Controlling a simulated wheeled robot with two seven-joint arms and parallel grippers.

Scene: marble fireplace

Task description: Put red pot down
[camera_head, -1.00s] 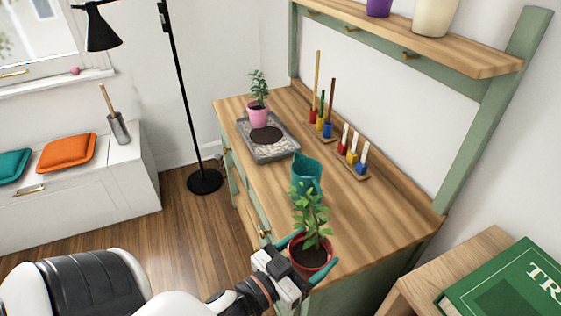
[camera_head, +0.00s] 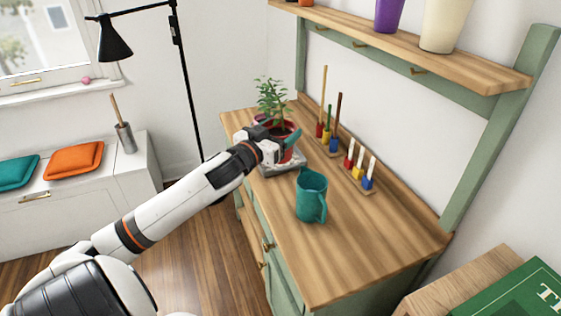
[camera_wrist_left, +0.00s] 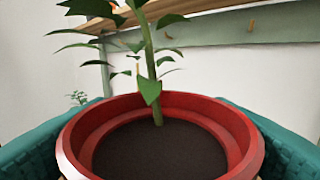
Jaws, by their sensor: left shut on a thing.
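The red pot (camera_head: 289,146) holds a leafy green plant in dark soil. My left gripper (camera_head: 284,140) is shut on the red pot, with a teal finger on either side of it. In the left wrist view the red pot's rim (camera_wrist_left: 249,140) fills the lower middle. In the head view the pot is upright at the tray (camera_head: 296,163) on the wooden worktop; I cannot tell whether it touches the tray. The pink pot seen earlier is mostly hidden behind my gripper and the red pot. My right gripper is out of view.
A teal jug (camera_head: 311,197) stands on the worktop (camera_head: 345,255) in front of the tray. Two wooden racks with coloured pieces, a farther one (camera_head: 329,135) and a nearer one (camera_head: 358,175), stand along the wall. The worktop's near part is clear. A shelf (camera_head: 400,45) runs above.

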